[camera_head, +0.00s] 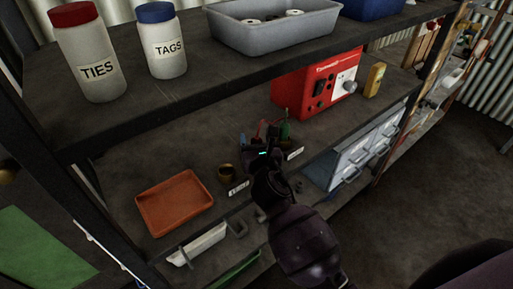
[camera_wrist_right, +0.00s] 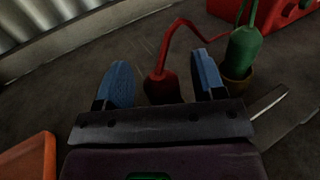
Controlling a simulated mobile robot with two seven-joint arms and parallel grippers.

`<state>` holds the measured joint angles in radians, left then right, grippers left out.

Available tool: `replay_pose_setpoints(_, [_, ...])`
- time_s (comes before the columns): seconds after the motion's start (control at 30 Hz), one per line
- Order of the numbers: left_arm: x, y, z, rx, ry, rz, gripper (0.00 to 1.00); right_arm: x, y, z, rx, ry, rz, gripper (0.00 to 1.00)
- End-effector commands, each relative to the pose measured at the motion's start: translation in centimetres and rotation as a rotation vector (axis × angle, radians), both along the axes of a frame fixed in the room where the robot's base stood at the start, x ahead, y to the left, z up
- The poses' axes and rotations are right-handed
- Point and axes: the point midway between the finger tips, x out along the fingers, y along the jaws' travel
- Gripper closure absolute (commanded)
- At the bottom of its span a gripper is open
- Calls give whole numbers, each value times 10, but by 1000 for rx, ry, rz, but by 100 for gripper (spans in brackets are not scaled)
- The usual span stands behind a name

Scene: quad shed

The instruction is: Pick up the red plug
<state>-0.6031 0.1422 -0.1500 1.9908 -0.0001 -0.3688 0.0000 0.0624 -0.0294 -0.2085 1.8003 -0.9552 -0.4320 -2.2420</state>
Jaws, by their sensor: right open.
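The red plug (camera_wrist_right: 162,86) shows in the right wrist view with its red cable rising and curving right. My right gripper (camera_wrist_right: 164,77) is open, with one blue fingertip on each side of the plug in the picture. I cannot tell whether either finger touches it. The plug's lower end is hidden behind the gripper body. In the head view my right gripper (camera_head: 258,141) is over the middle shelf, and only a little red (camera_head: 263,128) shows beyond it. My left gripper is not in view.
A green plug (camera_wrist_right: 242,52) stands in a brass-coloured socket just right of my right gripper. A red device (camera_head: 318,84) is behind. An empty brass-coloured cup (camera_head: 227,174) and an orange tray (camera_head: 174,203) are to the left.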

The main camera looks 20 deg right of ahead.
Motion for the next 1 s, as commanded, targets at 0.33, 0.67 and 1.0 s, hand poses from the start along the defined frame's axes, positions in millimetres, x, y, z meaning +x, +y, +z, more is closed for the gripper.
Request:
replay_pose_setpoints(0.33, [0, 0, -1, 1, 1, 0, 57, 17, -2, 0, 0, 1, 0, 37])
replay_pose_setpoints(0.67, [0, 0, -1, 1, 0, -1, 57, 16, -2, 0, 0, 0, 0, 74])
replay_pose_setpoints(1.0, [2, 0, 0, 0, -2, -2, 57, 16, -2, 0, 0, 0, 0, 92])
